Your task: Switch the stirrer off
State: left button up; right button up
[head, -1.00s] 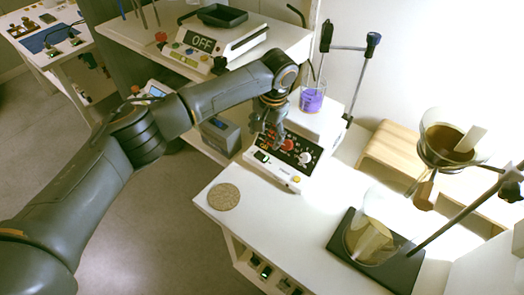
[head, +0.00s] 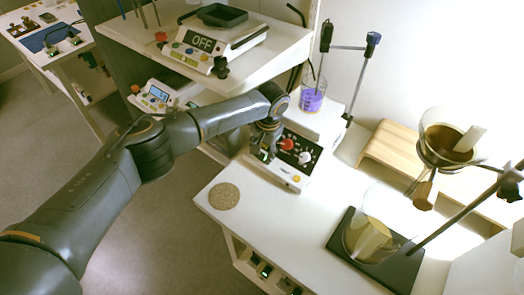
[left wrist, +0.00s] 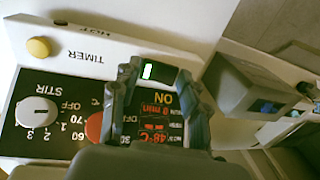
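The stirrer (head: 296,182) stands on the white bench, with a beaker of purple liquid (head: 312,101) on its top. Its black front panel has a red knob (head: 287,144) and a white knob (head: 304,158). In the left wrist view the white STIR knob (left wrist: 38,112) and red knob (left wrist: 95,127) lie left of a lit red display (left wrist: 157,128) reading 48°C. A green-lit switch (left wrist: 148,71) marked ON is beside the display. My left gripper (left wrist: 157,72) is open, its fingers on either side of this switch; I cannot tell whether they touch it. My right gripper is not in view.
A round cork mat (head: 223,196) lies at the front bench edge. A glass dripper (head: 448,145) and a carafe (head: 369,240) stand to the right. A balance reading OFF (head: 202,43) sits on a shelf behind. A yellow button (left wrist: 39,47) is on the stirrer's front.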

aim_at(261, 156)
pick_arm(q)
jog(key=c, duration=0.5)
jog(key=shift+w+a+g+h, duration=0.1)
jog(key=shift+a+g+h, duration=0.1)
jog(key=shift+g+h, duration=0.3)
jog(key=o, duration=1.1)
jog(key=shift+o, duration=0.2)
jog(key=shift+r, duration=0.1)
notch_tip(261, 156, up, 12)
jog(key=shift+d, duration=0.1)
